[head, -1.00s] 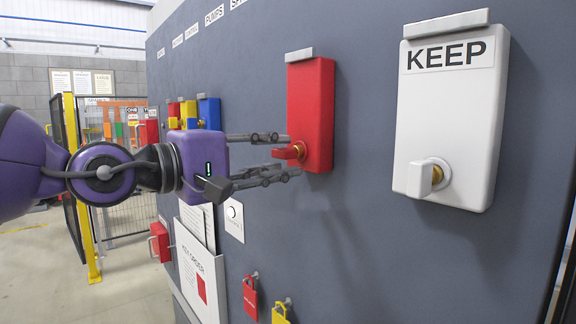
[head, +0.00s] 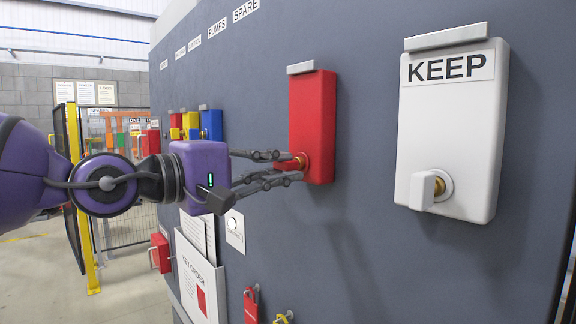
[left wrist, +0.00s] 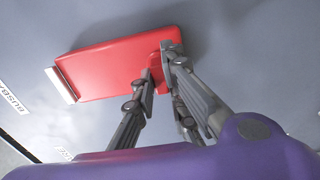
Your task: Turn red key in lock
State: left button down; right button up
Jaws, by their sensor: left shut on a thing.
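The red lock box (head: 313,122) is mounted on the grey panel, and it also shows in the left wrist view (left wrist: 118,62). The red key sits in the brass lock low on its face, mostly hidden by my fingers. A small red part of the key (left wrist: 161,84) shows between the fingertips in the left wrist view. My left gripper (head: 294,169) reaches in from the left and is shut on the red key; its fingertips also show in the left wrist view (left wrist: 160,75). My right gripper is not in view.
A white KEEP box (head: 454,125) with a white key (head: 425,189) is to the right. Yellow (head: 191,124) and blue (head: 210,118) lock boxes are further left. A KEY ORDER holder (head: 197,283) and hanging padlocks (head: 251,304) are below. A fence (head: 120,215) stands behind.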

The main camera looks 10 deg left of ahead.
pick_arm(q)
jog(key=m+b, duration=0.1)
jog(key=m, duration=0.2)
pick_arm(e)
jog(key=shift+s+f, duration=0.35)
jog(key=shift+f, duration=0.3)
pick_arm(q)
jog(key=shift+m, duration=0.3)
jog(key=shift+m+b, duration=0.85)
jog(key=shift+m, duration=0.35)
jog(key=shift+r+m, duration=0.1)
jog(key=shift+m, duration=0.4)
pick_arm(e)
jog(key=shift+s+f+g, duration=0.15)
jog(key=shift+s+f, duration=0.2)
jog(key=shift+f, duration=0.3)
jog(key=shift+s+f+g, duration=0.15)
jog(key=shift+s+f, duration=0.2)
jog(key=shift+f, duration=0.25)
